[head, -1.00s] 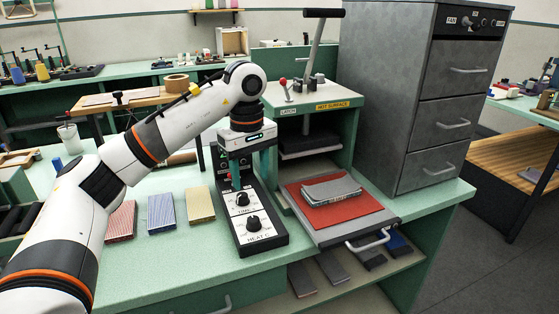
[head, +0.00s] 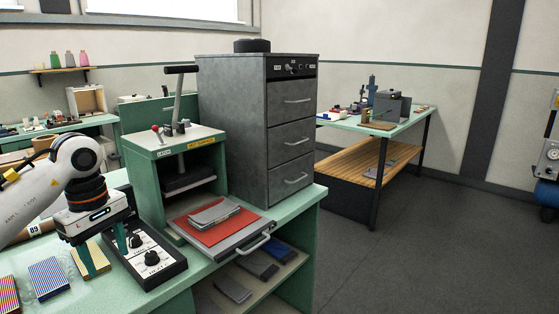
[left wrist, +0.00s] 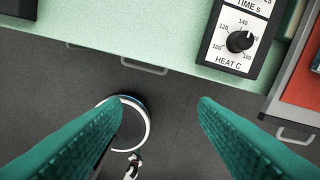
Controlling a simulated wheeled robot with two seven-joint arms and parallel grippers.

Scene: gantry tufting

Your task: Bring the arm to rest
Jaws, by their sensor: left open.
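My left gripper (head: 107,262) shows at the lower left of the head view, its teal fingers apart with nothing between them. It hangs in front of the control box (head: 168,266) with the black knobs and beside the striped yellow block (head: 80,259). In the left wrist view the two fingers (left wrist: 160,120) spread wide over the dark floor and the front edge of the counter (left wrist: 170,38). The HEAT C dial (left wrist: 240,41) lies ahead of them, apart from the fingers. My right gripper is not in view.
A green press (head: 148,165) with a raised lever stands behind its red pad (head: 215,236), which bears grey folded cloth (head: 214,213). A tall grey drawer cabinet (head: 235,130) stands beside it. Blue (head: 47,279) and red striped blocks lie at left. The floor at right is clear.

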